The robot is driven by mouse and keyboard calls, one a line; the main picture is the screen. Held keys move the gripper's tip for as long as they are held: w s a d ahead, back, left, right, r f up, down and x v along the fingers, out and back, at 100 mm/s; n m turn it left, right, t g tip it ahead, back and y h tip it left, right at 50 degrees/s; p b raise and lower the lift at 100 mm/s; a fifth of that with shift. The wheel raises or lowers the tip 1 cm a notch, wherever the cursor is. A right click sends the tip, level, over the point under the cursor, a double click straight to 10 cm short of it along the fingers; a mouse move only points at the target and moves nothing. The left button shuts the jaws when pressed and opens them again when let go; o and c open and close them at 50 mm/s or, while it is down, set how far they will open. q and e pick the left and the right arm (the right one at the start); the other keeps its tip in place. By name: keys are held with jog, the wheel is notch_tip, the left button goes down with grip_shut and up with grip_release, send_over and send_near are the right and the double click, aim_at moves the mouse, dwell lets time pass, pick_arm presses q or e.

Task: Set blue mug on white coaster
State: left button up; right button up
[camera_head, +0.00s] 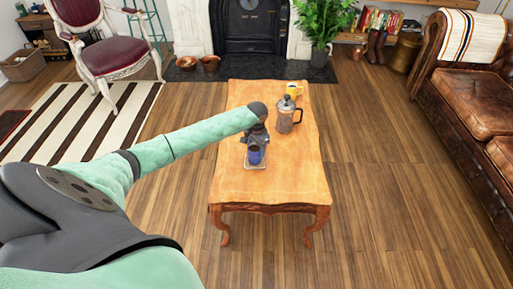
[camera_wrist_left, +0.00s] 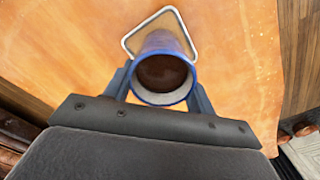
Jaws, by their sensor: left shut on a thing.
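The blue mug (camera_head: 255,156) is upright near the front half of the wooden coffee table, with dark contents inside. My left gripper (camera_head: 257,144) is shut on the mug, its fingers on either side of it in the left wrist view (camera_wrist_left: 161,92). The square coaster (camera_head: 255,167) has a white rim and shows beneath the mug; the rim also shows past the mug in the left wrist view (camera_wrist_left: 143,24). The mug hides part of the coaster. I cannot tell whether the mug's base touches it. My right gripper is not in view.
A French press (camera_head: 284,118) stands on the coffee table (camera_head: 297,180) just behind and right of the mug. The front right of the tabletop is clear. A leather sofa (camera_head: 480,95) is at the right.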

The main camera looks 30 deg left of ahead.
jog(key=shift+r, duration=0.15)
pick_arm(q)
jog(key=o, duration=1)
jog(key=shift+f, duration=0.1)
jog(key=shift+o, duration=1.4)
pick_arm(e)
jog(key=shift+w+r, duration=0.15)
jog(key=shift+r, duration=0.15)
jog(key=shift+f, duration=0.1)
pick_arm(q)
jog(key=shift+r, duration=0.35)
notch_tip(320, 180, up, 12)
jog(key=shift+f, duration=0.2)
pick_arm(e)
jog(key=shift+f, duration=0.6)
